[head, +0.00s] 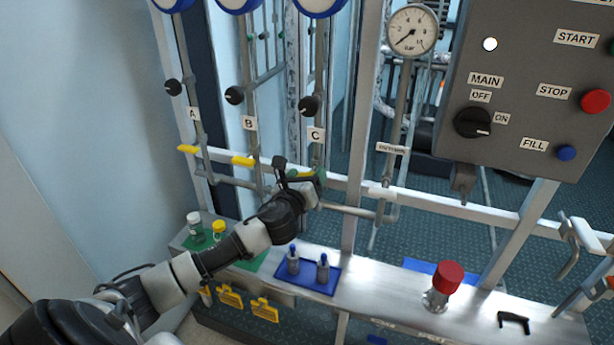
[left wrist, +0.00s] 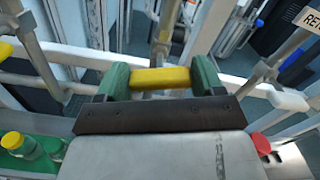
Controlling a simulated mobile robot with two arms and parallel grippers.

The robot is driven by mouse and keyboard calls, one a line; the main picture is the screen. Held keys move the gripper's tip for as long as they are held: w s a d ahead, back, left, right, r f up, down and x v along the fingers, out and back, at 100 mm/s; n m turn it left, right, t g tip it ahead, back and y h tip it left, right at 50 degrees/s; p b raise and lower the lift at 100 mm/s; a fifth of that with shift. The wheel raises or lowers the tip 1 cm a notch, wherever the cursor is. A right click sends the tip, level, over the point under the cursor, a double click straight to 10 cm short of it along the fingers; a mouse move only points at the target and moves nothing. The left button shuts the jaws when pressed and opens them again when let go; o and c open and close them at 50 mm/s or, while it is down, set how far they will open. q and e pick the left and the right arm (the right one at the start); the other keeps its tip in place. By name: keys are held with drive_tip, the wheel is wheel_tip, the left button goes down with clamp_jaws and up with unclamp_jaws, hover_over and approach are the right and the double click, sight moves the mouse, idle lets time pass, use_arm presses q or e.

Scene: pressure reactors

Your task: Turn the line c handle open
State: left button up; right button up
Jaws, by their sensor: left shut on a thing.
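The line C handle is a yellow bar on the pipe below the C label (head: 316,135). In the left wrist view the yellow handle (left wrist: 160,78) lies crosswise between the two green fingers of my left gripper (left wrist: 162,80), which is shut on it. In the head view my left gripper (head: 306,176) is at the line C pipe and hides most of the handle; only a bit of yellow shows. The matching yellow handles of line A (head: 188,149) and line B (head: 243,161) stand to the left, both lying crosswise. My right gripper is not in view.
A metal rail (head: 345,183) runs behind the handles. A control panel (head: 530,100) stands at the right.

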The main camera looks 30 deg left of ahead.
use_arm(q)
drive_tip(key=n, duration=0.7)
drive_tip(key=shift+a+f+n, duration=0.1)
drive_tip(key=shift+n, duration=0.2)
drive_tip(key=n, duration=0.3)
drive_tip(key=shift+f+n, duration=0.1)
drive_tip(key=shift+n, duration=1.7)
drive_tip(key=o, duration=0.9)
drive_tip(key=shift+a, duration=0.1)
drive_tip(key=shift+o, duration=0.2)
drive_tip(key=shift+s, duration=0.15)
drive_tip(key=b+v, duration=0.1)
drive_tip(key=v, duration=0.9)
drive_tip(key=shift+s, duration=0.3)
